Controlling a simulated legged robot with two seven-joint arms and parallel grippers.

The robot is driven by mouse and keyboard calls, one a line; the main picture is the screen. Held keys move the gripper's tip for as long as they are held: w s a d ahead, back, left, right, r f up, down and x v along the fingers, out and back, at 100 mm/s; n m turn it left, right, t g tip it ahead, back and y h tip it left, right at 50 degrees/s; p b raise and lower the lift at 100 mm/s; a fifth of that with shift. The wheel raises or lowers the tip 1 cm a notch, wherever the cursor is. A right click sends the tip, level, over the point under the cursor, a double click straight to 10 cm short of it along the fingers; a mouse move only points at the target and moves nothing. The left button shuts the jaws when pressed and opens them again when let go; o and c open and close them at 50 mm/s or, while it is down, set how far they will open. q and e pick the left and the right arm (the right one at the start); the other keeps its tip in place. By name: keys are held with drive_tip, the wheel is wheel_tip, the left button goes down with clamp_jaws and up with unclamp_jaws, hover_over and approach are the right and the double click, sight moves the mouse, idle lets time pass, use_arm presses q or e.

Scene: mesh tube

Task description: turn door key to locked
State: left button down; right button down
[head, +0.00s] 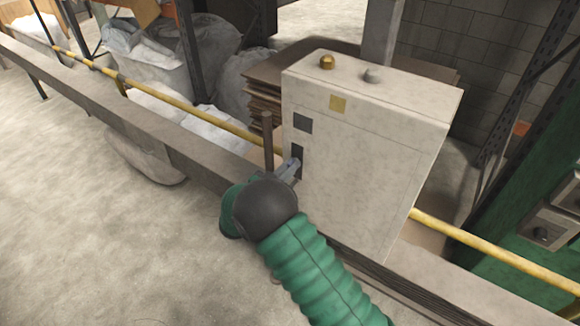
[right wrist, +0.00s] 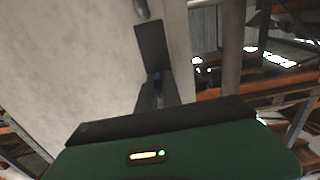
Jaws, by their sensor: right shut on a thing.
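The pale cabinet (head: 375,150) has a dark lock plate (head: 297,154) low on the left edge of its front face. My right gripper (head: 291,168) reaches up to this plate and is shut on the door key at its lower part. The fingers hide the key, so I cannot tell which way it is turned. In the right wrist view, the gripper's fingers (right wrist: 158,90) meet at the lower end of the dark plate (right wrist: 150,44). My left gripper is not in view.
An upright post (head: 267,140) stands close left of the cabinet. A yellow rail (head: 480,245) and a grey beam (head: 130,115) run past it. The floor at left is open.

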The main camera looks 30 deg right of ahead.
drive_tip(key=c, duration=1.8)
unclamp_jaws()
drive_tip(key=shift+w+r, duration=0.1)
drive_tip(key=shift+r, duration=0.15)
drive_tip(key=shift+o, duration=1.4)
drive_tip(key=shift+d+f, duration=0.1)
drive_tip(key=shift+f, duration=0.1)
drive_tip(key=b+v, duration=0.1)
drive_tip(key=v, duration=1.6)
drive_tip(key=shift+b, duration=0.3)
drive_tip(key=shift+w+f, duration=0.1)
drive_tip(key=shift+f, duration=0.05)
